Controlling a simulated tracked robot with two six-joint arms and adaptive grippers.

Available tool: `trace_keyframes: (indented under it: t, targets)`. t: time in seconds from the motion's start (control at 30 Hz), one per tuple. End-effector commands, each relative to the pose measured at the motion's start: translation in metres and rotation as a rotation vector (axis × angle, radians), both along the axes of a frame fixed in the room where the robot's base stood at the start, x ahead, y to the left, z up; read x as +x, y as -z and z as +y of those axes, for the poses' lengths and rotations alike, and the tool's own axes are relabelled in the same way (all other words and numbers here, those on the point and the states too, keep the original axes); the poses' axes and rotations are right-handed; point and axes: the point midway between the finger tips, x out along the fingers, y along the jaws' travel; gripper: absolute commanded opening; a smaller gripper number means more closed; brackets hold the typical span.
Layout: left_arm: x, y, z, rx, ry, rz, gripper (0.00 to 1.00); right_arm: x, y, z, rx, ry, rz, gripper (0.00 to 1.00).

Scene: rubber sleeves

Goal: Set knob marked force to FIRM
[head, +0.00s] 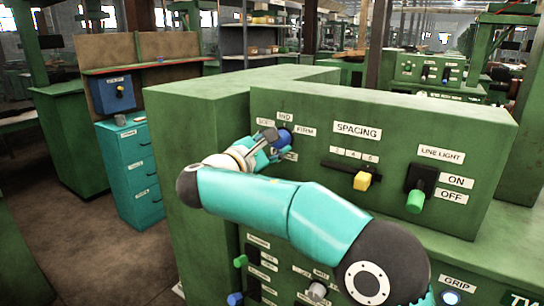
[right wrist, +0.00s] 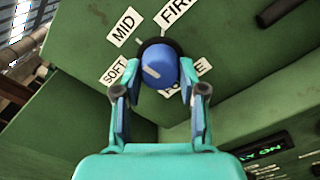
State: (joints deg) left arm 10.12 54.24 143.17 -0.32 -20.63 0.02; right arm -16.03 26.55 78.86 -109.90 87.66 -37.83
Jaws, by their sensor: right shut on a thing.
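The force knob (head: 285,136) is a blue round knob on the upper green panel, with labels SOFT, MID and FIRM around it. In the right wrist view the knob (right wrist: 161,62) shows a pale mark on the left of its face, on the side of the SOFT label (right wrist: 113,73). The MID label (right wrist: 123,26) is at upper left and the FIRM label (right wrist: 176,9) above right. The FORCE label is partly hidden by the knob and a finger. My right gripper (head: 275,141) is shut on the knob, one finger on each side. My left gripper is not in view.
Right of the knob are a yellow spacing slider (head: 361,181) and a green line light switch (head: 415,201). A lower panel with more controls, including a grey knob (head: 317,290), lies below my right arm. A teal cabinet (head: 131,170) stands at left.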

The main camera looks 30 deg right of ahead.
Motion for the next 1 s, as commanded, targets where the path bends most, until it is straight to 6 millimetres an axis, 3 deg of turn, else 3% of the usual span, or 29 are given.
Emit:
trace_keyframes:
  t: [0.03, 0.5, 1.0]
  targets:
    - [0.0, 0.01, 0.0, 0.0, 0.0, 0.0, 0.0, -0.002, 0.003, -0.003, 0.018, 0.009, -0.046, 0.06]
    - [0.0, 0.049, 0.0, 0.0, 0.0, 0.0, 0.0, -0.002, 0.004, -0.003, 0.19, 0.01, -0.458, 0.06]
    - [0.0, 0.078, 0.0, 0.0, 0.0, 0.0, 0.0, -0.002, 0.003, -0.003, 0.343, 0.011, -0.827, 0.06]
